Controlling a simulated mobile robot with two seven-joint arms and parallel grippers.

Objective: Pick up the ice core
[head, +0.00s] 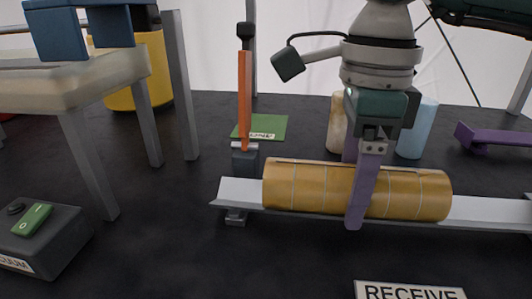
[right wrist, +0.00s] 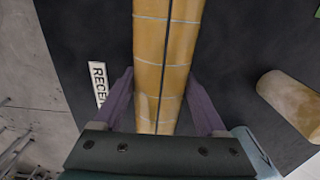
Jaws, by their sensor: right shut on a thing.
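An ochre cylinder (head: 300,187) with thin pale rings lies level along a pale metal rail (head: 490,212). My right gripper (head: 358,192) comes down on it from above. Its purple fingers are shut on the cylinder, one at the front and one behind, mostly hidden. In the right wrist view the cylinder (right wrist: 165,60), with a dark lengthwise seam, runs between both fingers. Behind the rail stand a light-blue cylinder (head: 417,130) and a beige cylinder (head: 337,125). No label shows which cylinder is the ice core. My left gripper is not in view.
An upright orange-handled tool (head: 245,100) stands by the rail's left end. A green mat (head: 268,127) lies behind it. A RECEIVE sign (head: 408,291) is in front. A control box (head: 45,240) and a table (head: 85,85) are at left. A purple object (head: 495,138) is at right.

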